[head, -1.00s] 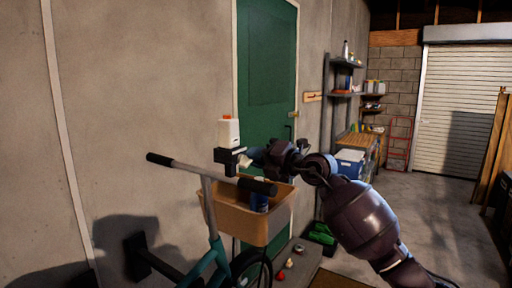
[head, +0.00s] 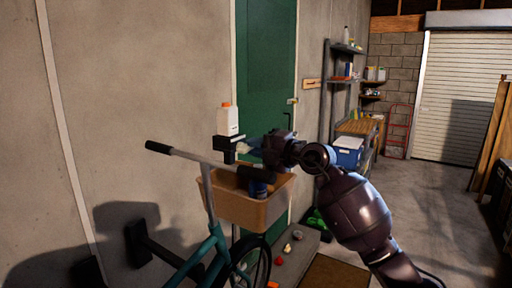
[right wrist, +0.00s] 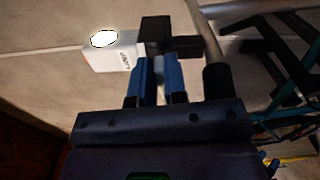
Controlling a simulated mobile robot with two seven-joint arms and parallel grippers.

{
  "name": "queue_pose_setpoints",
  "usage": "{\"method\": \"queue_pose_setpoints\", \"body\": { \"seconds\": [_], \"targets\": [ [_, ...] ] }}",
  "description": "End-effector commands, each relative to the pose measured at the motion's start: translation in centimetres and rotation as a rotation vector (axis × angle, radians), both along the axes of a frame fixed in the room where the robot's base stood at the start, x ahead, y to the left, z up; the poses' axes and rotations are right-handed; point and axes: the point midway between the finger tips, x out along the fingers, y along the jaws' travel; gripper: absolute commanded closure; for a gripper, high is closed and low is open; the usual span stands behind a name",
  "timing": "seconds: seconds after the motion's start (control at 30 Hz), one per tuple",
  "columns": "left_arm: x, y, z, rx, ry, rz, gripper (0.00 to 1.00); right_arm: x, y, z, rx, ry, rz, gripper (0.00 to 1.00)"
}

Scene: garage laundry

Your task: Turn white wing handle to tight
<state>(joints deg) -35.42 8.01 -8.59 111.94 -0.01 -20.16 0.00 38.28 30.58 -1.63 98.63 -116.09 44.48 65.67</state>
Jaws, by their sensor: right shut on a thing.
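The white wing handle (right wrist: 159,66) shows only as a small pale piece between my right gripper's two blue fingers in the right wrist view. The fingers hide most of it, and its angle cannot be told. My right gripper (right wrist: 160,75) is shut on it, right against a black block (right wrist: 168,35) on the wall side. In the head view my right gripper (head: 250,147) reaches from the right to this black block (head: 226,148). My left gripper is not in view.
A white bottle with an orange cap (head: 228,120) stands over the block. Just below my right gripper are a bicycle's handlebar (head: 190,154) and tan basket (head: 238,208). A green door (head: 265,70) is behind. Small things lie on a low step (head: 300,250). The floor at right is open.

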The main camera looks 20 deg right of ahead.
Motion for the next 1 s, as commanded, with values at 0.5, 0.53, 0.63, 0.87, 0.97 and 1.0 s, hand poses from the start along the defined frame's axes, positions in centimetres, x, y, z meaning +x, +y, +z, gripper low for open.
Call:
{"method": "queue_pose_setpoints", "body": {
  "seconds": [0.5, 0.53, 0.63, 0.87, 0.97, 1.0],
  "targets": [
    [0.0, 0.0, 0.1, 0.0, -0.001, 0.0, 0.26, 0.0, 0.0, 0.0, 0.0, -0.001, -0.001, 0.62],
    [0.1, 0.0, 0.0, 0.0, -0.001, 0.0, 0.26, 0.0, 0.0, 0.0, 0.0, -0.001, -0.001, 0.62],
    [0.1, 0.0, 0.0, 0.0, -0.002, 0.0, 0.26, -0.2, -0.2, 0.0, -0.001, -0.002, -0.001, 0.62],
    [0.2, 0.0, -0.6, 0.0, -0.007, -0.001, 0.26, -2.6, -2.2, -0.2, -0.004, -0.002, -0.003, 0.62],
    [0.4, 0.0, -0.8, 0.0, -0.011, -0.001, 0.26, -4.1, -3.3, -0.2, -0.003, -0.003, -0.003, 0.62],
    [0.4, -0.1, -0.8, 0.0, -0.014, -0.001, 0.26, -4.7, -3.8, -0.2, -0.004, -0.002, -0.003, 0.62]
  ]
}}
